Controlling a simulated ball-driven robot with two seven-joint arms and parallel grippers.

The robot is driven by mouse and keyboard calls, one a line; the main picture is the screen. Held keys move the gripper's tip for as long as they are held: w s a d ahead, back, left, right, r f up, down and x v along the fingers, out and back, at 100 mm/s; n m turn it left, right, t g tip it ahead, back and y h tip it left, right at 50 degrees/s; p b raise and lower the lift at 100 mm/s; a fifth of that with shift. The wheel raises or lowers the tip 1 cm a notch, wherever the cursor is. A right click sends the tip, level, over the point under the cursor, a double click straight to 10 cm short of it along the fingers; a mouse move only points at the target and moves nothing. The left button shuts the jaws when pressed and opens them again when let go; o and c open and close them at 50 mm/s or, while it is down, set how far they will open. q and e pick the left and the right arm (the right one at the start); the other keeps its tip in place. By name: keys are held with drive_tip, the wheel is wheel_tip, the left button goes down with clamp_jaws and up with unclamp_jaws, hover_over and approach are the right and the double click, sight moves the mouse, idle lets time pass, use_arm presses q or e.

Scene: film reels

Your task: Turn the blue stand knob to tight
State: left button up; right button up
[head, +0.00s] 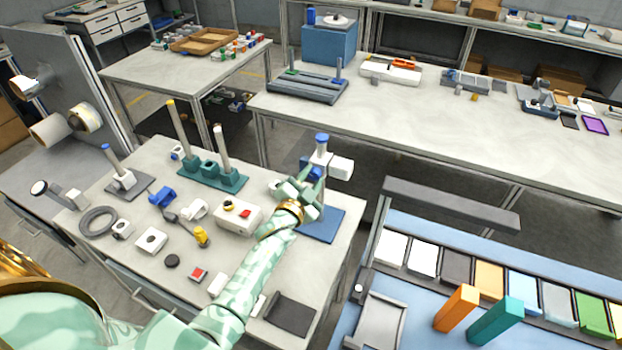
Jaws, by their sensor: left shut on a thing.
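The blue stand (322,228) is on the right part of the near workbench. Its flat blue base lies on the bench, and an upright post with a blue cap (321,138) rises from it. A white block (342,168) sticks out to the right of the post. My left gripper (308,184) reaches in from the lower left and is shut at the left side of the post, below a blue part of the head (306,163). The gripper and wrist hide the gripped knob and part of the post. My right gripper is not in view.
A teal stand with two posts (208,172) stands left of my gripper. A white box with a red button (238,217) and several small parts cover the near bench (130,270). An orange block (456,308) and a teal block (495,322) stand at the right.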

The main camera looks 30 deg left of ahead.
use_arm(q)
drive_tip(key=o, duration=1)
drive_tip(key=s, duration=1.1)
drive_tip(key=s+d, duration=0.1)
drive_tip(key=s, duration=0.4)
drive_tip(key=shift+s+p, duration=0.15)
drive_tip(key=shift+p, duration=0.15)
